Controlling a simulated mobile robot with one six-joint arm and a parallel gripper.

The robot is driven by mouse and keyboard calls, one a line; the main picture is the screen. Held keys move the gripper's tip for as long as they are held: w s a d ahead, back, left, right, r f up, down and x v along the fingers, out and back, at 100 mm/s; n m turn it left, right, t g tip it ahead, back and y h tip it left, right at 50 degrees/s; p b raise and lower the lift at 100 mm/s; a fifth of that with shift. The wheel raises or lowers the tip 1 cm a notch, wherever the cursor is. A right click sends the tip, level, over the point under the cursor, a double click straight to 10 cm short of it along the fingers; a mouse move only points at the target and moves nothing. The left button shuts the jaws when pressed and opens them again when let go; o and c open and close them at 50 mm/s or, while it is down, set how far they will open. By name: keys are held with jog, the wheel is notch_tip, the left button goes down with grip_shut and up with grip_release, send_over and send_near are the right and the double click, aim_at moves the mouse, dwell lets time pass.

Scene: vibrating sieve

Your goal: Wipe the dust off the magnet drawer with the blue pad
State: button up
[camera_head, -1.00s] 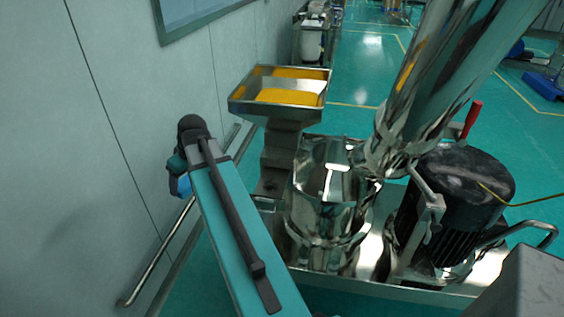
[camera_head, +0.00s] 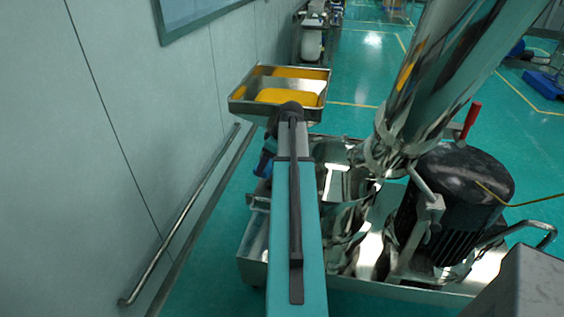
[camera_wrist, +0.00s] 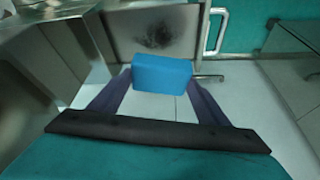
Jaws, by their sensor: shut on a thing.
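The blue pad (camera_wrist: 162,74) is a small block held between the two fingers of my gripper (camera_wrist: 160,88) in the wrist view. My gripper is shut on it. Beyond the pad, in the wrist view, a flat metal panel (camera_wrist: 181,52) with a dark dust smudge (camera_wrist: 154,36) and a bar handle (camera_wrist: 215,31) shows; it appears to be the magnet drawer. The pad overlaps the panel's lower edge in the picture; I cannot tell whether they touch. In the head view my arm hides most of the gripper, and the drawer cannot be made out.
In the head view, a metal tray with yellow contents (camera_head: 240,108) stands beyond my arm. A shiny metal vessel (camera_head: 345,205) and a black motor (camera_head: 462,190) stand to the right. A wall with a rail (camera_head: 180,225) runs along the left.

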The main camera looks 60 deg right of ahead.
jog(key=s+d, duration=0.2)
jog(key=d, duration=0.1)
jog(key=s+d, duration=0.1)
jog(key=s, duration=0.1)
jog(key=shift+d+f, duration=0.2)
jog(key=shift+f, duration=0.1)
jog(key=shift+f, duration=0.1)
